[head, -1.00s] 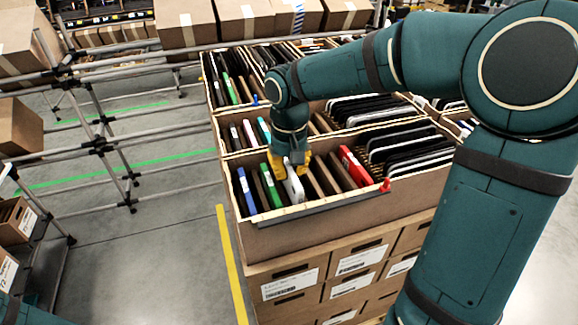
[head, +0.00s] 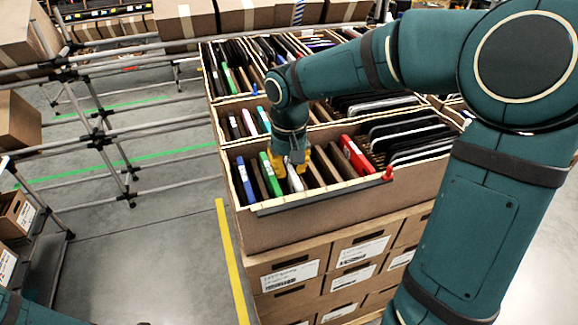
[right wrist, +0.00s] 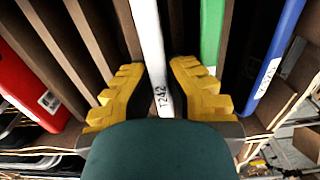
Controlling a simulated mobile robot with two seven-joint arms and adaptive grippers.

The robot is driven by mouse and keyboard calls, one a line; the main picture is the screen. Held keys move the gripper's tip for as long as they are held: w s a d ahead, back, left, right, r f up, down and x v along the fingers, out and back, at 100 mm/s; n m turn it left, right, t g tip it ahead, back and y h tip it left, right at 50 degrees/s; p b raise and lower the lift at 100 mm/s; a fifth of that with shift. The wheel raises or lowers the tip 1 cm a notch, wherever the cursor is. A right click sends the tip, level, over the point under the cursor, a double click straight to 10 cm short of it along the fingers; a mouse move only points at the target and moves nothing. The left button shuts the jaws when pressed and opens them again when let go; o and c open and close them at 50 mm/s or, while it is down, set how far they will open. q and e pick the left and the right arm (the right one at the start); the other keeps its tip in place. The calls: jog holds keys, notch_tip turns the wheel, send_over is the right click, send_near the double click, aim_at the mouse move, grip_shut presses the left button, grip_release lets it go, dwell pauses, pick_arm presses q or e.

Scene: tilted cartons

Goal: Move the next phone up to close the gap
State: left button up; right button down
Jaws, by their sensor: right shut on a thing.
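My right gripper (head: 292,172), with yellow fingers, is shut on a white phone (head: 295,182) in the front compartment of the tilted carton (head: 310,224). In the right wrist view the white phone (right wrist: 149,40) stands upright between the fingers (right wrist: 158,95) and bears the label T242. A green phone (head: 270,180) and a blue phone (head: 245,183) stand to its left in the head view. In the right wrist view the green phone (right wrist: 211,30) is just beyond one finger. The white phone's lower part is hidden in the carton. My left gripper is out of view.
Brown dividers (head: 327,170) and a red phone (head: 355,157) stand to the right of the gripper. Dark, pale-edged devices (head: 415,140) fill the right compartment. More filled compartments lie behind. A pipe rack (head: 100,140) stands at left; floor lies between.

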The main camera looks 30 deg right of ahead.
jog(key=shift+f, duration=0.3)
dwell(0.5)
dwell(0.4)
jog(key=c, duration=1.1)
grip_release()
jog(key=shift+o, duration=0.2)
jog(key=shift+r, duration=0.1)
notch_tip(320, 180, up, 12)
